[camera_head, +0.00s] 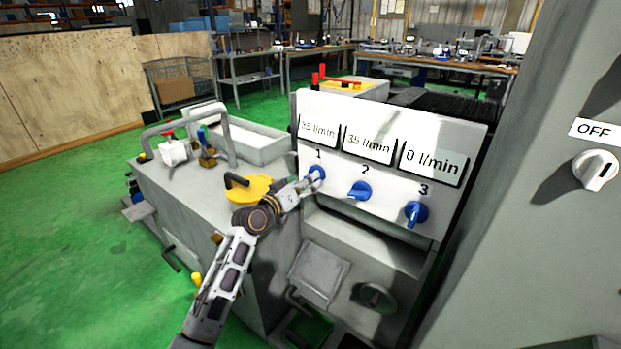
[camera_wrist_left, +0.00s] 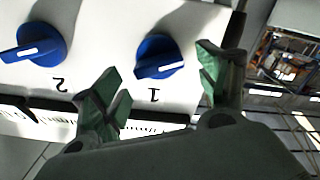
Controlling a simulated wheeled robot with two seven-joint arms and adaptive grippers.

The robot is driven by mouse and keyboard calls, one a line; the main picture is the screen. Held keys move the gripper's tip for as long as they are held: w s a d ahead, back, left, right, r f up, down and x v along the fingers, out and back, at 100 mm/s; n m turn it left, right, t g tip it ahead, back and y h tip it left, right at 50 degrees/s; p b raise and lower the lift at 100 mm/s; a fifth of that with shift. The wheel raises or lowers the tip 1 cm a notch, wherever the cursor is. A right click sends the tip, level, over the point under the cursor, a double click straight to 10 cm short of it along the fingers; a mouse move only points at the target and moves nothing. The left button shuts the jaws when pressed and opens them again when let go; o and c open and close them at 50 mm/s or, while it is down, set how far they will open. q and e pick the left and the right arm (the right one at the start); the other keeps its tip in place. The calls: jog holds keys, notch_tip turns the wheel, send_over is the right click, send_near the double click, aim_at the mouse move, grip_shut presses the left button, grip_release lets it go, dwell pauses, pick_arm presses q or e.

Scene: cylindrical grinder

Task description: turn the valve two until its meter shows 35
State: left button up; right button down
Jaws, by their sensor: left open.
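Valve two (camera_head: 360,191) is a blue knob under the number 2 on the white panel (camera_head: 459,213); its handle lies nearly sideways. It also shows at the left of the left wrist view (camera_wrist_left: 34,45), clear of the fingers. The meter above it (camera_head: 368,145) reads 35 l/min. My left gripper (camera_head: 308,185) is at valve one (camera_head: 318,172), left of valve two. In the left wrist view my open green fingers (camera_wrist_left: 160,88) stand on either side of valve one (camera_wrist_left: 157,58); I cannot tell whether they touch it. My right gripper is not in view.
Valve three (camera_head: 416,213) points down under a meter (camera_head: 433,163) reading 0 l/min. Valve one's meter (camera_head: 319,131) seems to read 35 l/min. A yellow round part (camera_head: 250,189) lies left of my gripper. A grey cabinet with an OFF switch (camera_head: 596,170) stands at the right.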

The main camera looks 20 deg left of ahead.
pick_arm(q)
jog(key=x, duration=0.3)
jog(key=shift+w, duration=0.1)
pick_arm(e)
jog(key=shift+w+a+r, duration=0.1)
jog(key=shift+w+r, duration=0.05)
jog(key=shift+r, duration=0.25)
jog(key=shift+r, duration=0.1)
pick_arm(q)
jog(key=c, duration=1)
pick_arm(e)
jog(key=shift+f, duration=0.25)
